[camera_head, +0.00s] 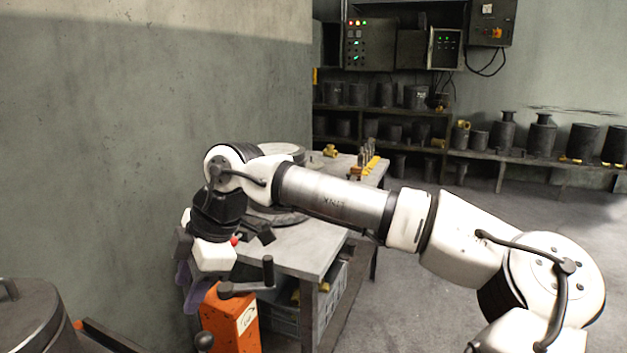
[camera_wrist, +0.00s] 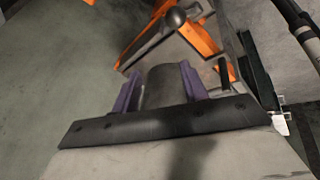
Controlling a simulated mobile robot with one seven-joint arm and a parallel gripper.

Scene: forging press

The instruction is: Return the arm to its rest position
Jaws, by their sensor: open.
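My arm reaches left across the head view, over the front of a grey worktable (camera_head: 315,246). My gripper (camera_head: 184,290) hangs down at the left end, with its purple fingers partly hidden behind the wrist and an orange device. In the wrist view both purple fingers of my gripper (camera_wrist: 158,80) show, spread apart. A grey rounded shape shows between them, and I cannot tell whether it is near them or behind. The orange device (camera_head: 232,322) with dark handles stands just right of and below the gripper; it also shows in the wrist view (camera_wrist: 198,38).
A concrete wall (camera_head: 120,130) stands close behind the gripper on the left. A dark drum (camera_head: 25,318) is at lower left. A grey crate (camera_head: 286,318) sits under the table. Shelves with dark cylinders (camera_head: 415,97) line the back. The floor (camera_head: 425,300) right of the table is clear.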

